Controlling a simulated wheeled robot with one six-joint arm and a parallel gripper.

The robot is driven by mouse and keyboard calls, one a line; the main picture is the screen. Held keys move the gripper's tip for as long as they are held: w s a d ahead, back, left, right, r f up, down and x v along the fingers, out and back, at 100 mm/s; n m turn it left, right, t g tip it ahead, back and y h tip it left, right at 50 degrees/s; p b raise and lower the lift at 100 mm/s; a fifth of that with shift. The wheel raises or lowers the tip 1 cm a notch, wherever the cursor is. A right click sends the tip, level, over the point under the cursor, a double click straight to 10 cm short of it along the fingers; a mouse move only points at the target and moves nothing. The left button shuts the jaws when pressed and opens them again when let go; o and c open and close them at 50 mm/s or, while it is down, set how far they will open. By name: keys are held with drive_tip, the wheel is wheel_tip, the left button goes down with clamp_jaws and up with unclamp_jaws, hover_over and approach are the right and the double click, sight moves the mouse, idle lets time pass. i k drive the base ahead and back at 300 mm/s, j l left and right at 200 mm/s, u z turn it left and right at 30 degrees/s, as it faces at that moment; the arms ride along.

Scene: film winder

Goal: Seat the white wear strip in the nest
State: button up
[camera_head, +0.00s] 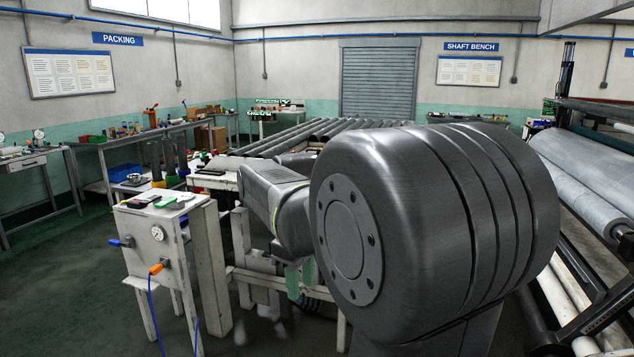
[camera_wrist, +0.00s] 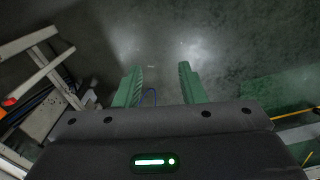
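My gripper (camera_wrist: 160,68) is open in the wrist view. Its two green fingers stand well apart, with only dark floor and a thin blue line showing between them. In the head view my gripper (camera_head: 300,278) hangs low beside the small white stand (camera_head: 190,217), partly hidden by my own arm. On the stand's top lie a small dark item (camera_head: 143,200) and a green item with a pale part (camera_head: 176,202). They are too small to tell whether either is the nest or the white wear strip. I cannot make out the strip for certain in either view.
The stand's front has a gauge (camera_head: 158,233), a blue handle (camera_head: 122,241) and an orange handle (camera_head: 158,267) with a blue hose. A roller conveyor (camera_head: 330,130) lies behind my arm. Open floor lies at left.

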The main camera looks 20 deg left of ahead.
sight(219, 176)
drive_tip(key=i+j, duration=0.4)
drive_tip(key=i, duration=0.15)
drive_tip(key=i+j, duration=0.4)
drive_tip(key=i, duration=0.15)
drive_tip(key=i+j, duration=0.4)
drive_tip(key=i, duration=0.2)
drive_tip(key=i+j, duration=0.35)
drive_tip(key=i, duration=0.2)
drive_tip(key=i+j+u, duration=0.1)
drive_tip(key=i+j, duration=0.3)
drive_tip(key=i, duration=0.15)
drive_tip(key=i+j, duration=0.35)
drive_tip(key=i, duration=0.25)
